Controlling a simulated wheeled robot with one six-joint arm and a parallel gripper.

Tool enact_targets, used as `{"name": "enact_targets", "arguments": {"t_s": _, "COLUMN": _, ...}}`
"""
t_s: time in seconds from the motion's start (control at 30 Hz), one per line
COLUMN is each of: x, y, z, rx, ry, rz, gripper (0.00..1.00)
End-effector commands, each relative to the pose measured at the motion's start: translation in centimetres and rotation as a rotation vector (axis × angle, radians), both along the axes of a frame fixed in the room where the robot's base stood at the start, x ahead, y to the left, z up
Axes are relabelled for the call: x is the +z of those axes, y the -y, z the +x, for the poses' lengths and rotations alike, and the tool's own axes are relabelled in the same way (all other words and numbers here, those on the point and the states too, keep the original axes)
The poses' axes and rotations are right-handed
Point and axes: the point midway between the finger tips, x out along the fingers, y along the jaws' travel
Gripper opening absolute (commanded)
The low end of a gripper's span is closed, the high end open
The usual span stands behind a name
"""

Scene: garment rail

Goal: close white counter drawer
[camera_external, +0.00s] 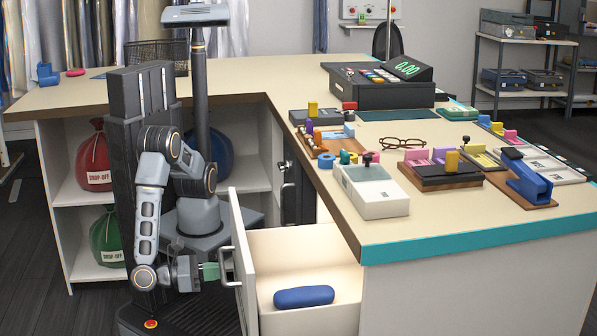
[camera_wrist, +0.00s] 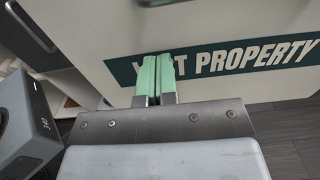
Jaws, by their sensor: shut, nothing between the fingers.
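The white counter drawer (camera_external: 292,262) stands pulled open from the counter in the external view, with a blue case (camera_external: 303,297) lying inside. Its front panel (camera_external: 243,262) carries a grey bar handle (camera_external: 228,268). My gripper (camera_external: 211,271) has green fingers and is at the outer side of that front, close to the handle; I cannot tell whether it touches. In the wrist view my gripper (camera_wrist: 155,75) is shut and empty, pointing at the white front with a dark "...ST PROPERTY" label (camera_wrist: 225,60).
The counter top (camera_external: 300,66) holds a cash register (camera_external: 380,85), glasses (camera_external: 403,143) and a grey-white box (camera_external: 370,187). Red (camera_external: 93,160) and green (camera_external: 108,238) drop-off bags sit on shelves at the left. A dark cabinet door (camera_external: 292,185) is behind the drawer.

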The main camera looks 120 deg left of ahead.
Motion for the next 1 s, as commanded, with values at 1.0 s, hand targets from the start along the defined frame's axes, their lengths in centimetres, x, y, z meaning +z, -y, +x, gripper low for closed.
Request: {"name": "enact_targets", "arguments": {"t_s": 1.0, "x": 0.2, "y": -3.5, "z": 3.5, "rx": 0.002, "ry": -0.001, "rz": 0.001, "gripper": 0.0}}
